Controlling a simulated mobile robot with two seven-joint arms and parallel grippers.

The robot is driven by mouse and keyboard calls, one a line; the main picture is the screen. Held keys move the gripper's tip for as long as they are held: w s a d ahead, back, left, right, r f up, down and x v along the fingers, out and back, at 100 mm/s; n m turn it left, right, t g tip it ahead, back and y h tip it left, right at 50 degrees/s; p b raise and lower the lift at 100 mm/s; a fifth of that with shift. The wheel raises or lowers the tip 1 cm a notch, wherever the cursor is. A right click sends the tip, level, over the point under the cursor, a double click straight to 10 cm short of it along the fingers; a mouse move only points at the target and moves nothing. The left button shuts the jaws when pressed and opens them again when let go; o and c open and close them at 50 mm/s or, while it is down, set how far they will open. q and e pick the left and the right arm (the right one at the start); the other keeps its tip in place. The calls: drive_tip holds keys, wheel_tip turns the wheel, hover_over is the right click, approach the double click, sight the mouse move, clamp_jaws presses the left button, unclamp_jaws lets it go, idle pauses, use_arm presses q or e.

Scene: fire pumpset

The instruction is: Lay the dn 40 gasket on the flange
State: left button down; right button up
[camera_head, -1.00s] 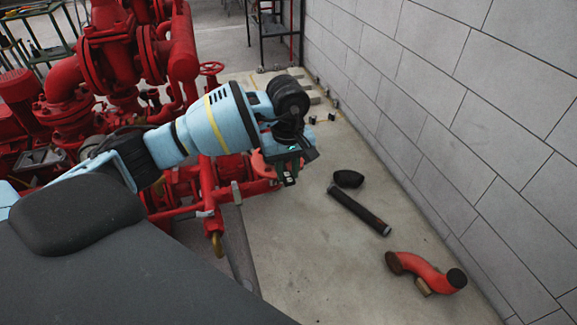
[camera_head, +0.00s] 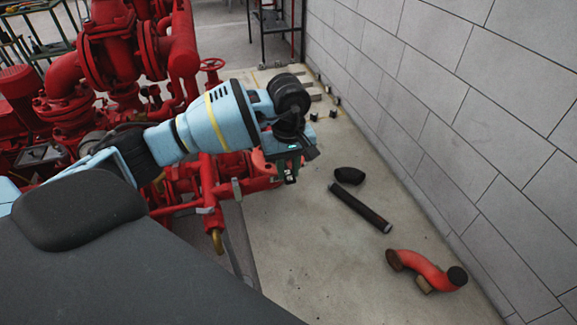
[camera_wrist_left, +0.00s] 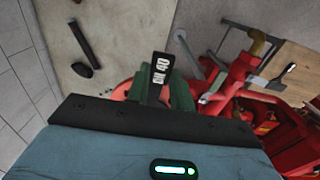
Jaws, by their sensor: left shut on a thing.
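My left gripper (camera_head: 290,176) points down over the front end of the red pipework. In the left wrist view its green fingers (camera_wrist_left: 163,92) are shut on a black tab marked "DN 40", part of the DN 40 gasket (camera_wrist_left: 160,68). The rest of the gasket is hidden behind the fingers. A round red part, which looks like the flange (camera_wrist_left: 121,91), shows partly behind and left of the fingers. I cannot tell whether the gasket touches it. In the head view the gripper covers most of this spot. My right gripper is not in view.
Red pump pipework (camera_head: 110,50) fills the left. On the floor to the right lie a black elbow (camera_head: 349,175), a dark straight pipe (camera_head: 360,208) and a red bent pipe (camera_head: 428,268). A grey block wall (camera_head: 470,130) bounds the right side. Floor between is clear.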

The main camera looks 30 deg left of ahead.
use_arm(q)
drive_tip(key=shift+f, duration=0.3)
drive_tip(key=c, duration=1.1)
unclamp_jaws()
drive_tip(key=shift+c, duration=0.2)
drive_tip(key=shift+r, duration=3.95)
